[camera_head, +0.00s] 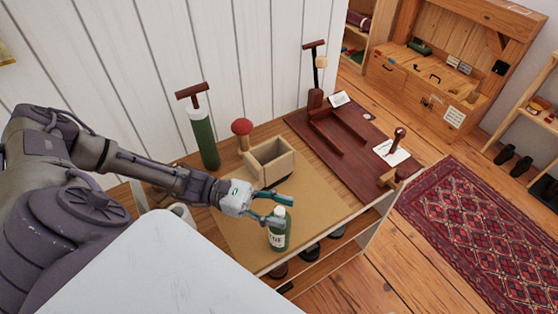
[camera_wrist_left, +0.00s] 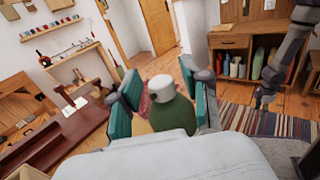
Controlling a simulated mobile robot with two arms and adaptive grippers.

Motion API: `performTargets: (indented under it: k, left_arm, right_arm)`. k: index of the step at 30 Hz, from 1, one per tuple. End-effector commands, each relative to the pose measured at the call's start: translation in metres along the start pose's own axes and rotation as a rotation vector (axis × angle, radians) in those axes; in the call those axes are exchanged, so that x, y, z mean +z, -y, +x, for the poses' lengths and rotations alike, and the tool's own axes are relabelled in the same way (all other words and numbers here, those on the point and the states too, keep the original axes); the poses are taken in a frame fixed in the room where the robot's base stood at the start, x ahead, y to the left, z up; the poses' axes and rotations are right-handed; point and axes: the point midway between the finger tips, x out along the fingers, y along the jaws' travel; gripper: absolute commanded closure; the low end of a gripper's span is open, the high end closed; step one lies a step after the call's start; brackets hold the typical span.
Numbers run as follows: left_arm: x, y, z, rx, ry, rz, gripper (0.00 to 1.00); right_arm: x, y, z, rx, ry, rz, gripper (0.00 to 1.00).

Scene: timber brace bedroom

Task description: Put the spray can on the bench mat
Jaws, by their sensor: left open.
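The spray can (camera_head: 279,232) is a green bottle with a pale label and a grey cap. It stands upright at the front of the bench, by the front edge of the tan bench mat (camera_head: 235,228); I cannot tell if its whole base is on the mat. My left gripper (camera_head: 276,207) is open, its teal fingers at the can's upper part. In the left wrist view the can (camera_wrist_left: 172,115) sits between the two spread fingers (camera_wrist_left: 165,100). My right gripper (camera_wrist_left: 265,98) seems to show small at the right of that view, its jaws unclear.
A dark red board (camera_head: 365,148) with tools lies to the right. The front of the mat left of the can is clear. A patterned rug (camera_head: 480,225) lies on the floor.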

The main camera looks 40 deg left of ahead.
Motion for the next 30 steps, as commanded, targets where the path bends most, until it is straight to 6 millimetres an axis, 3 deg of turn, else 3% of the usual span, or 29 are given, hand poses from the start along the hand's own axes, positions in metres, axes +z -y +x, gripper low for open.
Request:
performTargets:
  k: [8, 15, 21, 30]
  left_arm:
    - [-0.005, -0.002, -0.054, 0.005, -0.006, 0.004, 0.53]
    - [0.000, -0.002, -0.100, 0.003, -0.004, 0.002, 0.53]
    - [0.000, -0.001, -0.118, 0.002, -0.002, 0.001, 0.53]
    - [-0.001, -0.001, -0.120, 0.001, -0.001, 0.000, 0.53]
  right_arm:
    - [0.003, 0.000, 0.023, 0.000, 0.001, 0.001, 0.60]
    - [0.003, 0.001, 0.021, 0.000, 0.001, 0.001, 0.60]
    - [0.002, 0.001, 0.018, 0.000, 0.001, 0.001, 0.60]
    - [0.002, 0.002, 0.018, -0.002, 0.000, 0.001, 0.60]
